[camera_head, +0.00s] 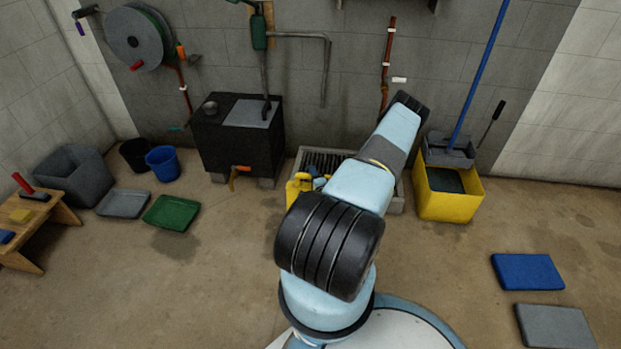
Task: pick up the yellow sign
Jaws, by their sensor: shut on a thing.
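No yellow sign can be made out for certain in the head view. A small yellow object (298,187) with a blue bit beside it shows at the left edge of the floor grate, partly hidden by my arm. I cannot tell what it is. My arm reaches up and away from the base towards the back wall. Its far end is a black joint in front of the wall. My gripper is not visible beyond it, and neither is anything it might hold.
A yellow mop bucket (448,203) with a blue-handled mop stands right of the grate (318,160). A black box-like tank (238,138) stands left of it. A blue bucket (165,163), green tray (172,212) and wooden bench (60,208) are left. Blue (527,271) and grey (555,325) pads lie right.

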